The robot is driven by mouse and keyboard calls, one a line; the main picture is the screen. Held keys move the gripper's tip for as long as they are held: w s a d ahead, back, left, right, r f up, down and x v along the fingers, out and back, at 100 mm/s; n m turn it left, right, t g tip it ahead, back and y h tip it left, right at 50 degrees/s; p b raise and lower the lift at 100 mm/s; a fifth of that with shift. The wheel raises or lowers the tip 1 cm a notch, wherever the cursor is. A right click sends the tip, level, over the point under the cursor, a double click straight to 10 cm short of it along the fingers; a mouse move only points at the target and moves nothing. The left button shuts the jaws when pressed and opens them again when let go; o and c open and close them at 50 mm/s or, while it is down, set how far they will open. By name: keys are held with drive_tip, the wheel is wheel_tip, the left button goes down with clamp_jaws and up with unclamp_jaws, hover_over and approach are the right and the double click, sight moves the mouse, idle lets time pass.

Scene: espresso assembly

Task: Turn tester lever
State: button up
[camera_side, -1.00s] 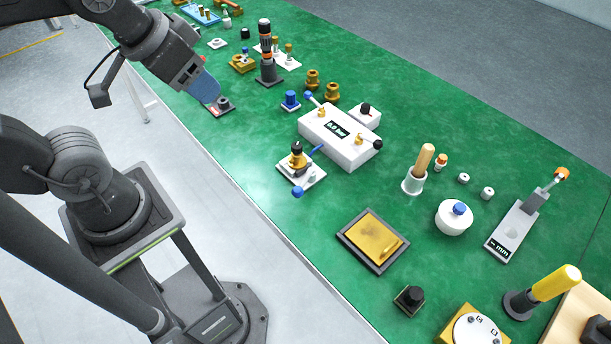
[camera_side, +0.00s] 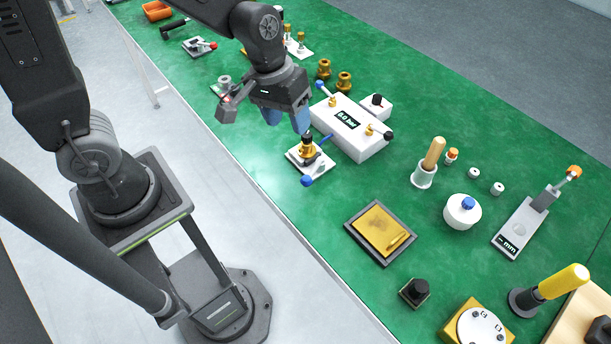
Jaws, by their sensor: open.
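The tester is a white box (camera_side: 352,140) with a dark display reading about 6.0 bar. One lever (camera_side: 321,87) with a blue tip stands at its back left corner. A dark-tipped lever (camera_side: 387,134) sits at its right end. In front of it, a small white fixture (camera_side: 294,158) carries a brass and black part (camera_side: 307,147) and a lever with a blue ball (camera_side: 306,181). Which lever is the tester lever, I cannot tell for sure. My gripper (camera_side: 287,121) is open and empty, pointing down with blue fingertips just above and behind-left of the brass part.
A black-framed tray (camera_side: 352,236) with a brass plate lies to the right front. A white pot (camera_side: 462,212) and a wood-handled tool (camera_side: 434,154) stand right of the tester. Two brass parts (camera_side: 344,81) stand behind it. Green table is clear between the fixture and the tray.

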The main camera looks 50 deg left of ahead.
sight(305, 177)
drive_tip(key=shift+n+g, duration=0.3)
drive_tip(key=f, duration=0.3)
drive_tip(key=d+f, duration=0.1)
drive_tip(key=f, duration=0.3)
drive_tip(key=w+d+f, duration=0.1)
drive_tip(key=f, duration=0.3)
drive_tip(key=shift+d+f, duration=0.15)
drive_tip(key=shift+f, duration=0.1)
drive_tip(key=shift+w+d+f, duration=0.15)
drive_tip(key=shift+d+f, duration=0.1)
drive_tip(key=shift+f, duration=0.6)
drive_tip(key=shift+w+d+f, duration=0.15)
drive_tip(key=shift+d+f, duration=0.05)
drive_tip(key=shift+f, duration=1.35)
drive_tip(key=shift+c, duration=0.5)
clamp_jaws()
